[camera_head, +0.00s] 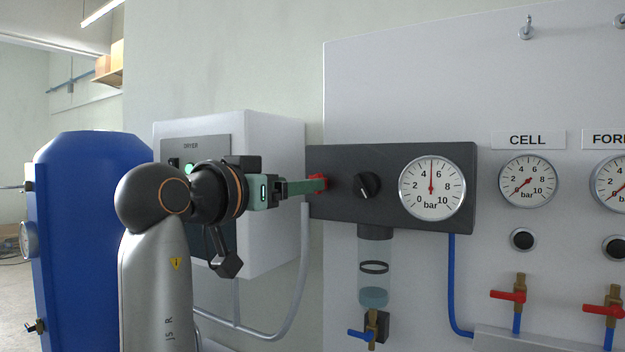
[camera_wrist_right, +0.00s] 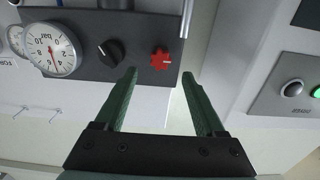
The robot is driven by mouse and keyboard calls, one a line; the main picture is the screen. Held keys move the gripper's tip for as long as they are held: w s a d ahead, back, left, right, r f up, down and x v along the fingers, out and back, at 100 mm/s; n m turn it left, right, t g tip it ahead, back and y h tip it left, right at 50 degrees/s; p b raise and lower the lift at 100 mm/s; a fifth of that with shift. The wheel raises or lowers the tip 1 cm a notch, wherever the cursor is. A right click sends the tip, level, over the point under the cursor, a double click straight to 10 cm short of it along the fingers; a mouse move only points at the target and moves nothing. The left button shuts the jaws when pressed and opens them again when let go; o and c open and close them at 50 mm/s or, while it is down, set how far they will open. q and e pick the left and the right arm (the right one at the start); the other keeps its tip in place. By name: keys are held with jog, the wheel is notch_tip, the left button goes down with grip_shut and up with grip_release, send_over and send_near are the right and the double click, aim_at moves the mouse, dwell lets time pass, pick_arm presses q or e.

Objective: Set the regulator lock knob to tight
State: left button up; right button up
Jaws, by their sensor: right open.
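A red lobed knob (camera_head: 318,180) sits at the left end of the dark regulator panel (camera_head: 390,220); it also shows in the right wrist view (camera_wrist_right: 160,59). My left gripper is not in view.
A round gauge (camera_head: 432,188) on the panel reads about 5 bar. A clear bowl (camera_head: 374,265) hangs under the panel. The white dryer box (camera_head: 270,150) stands behind my arm, with a blue tank (camera_head: 85,230) further left. Red-handled valves (camera_head: 508,295) are at the right.

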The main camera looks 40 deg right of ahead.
jog(key=x, duration=0.6)
jog(key=shift+c, duration=0.4)
grip_shut()
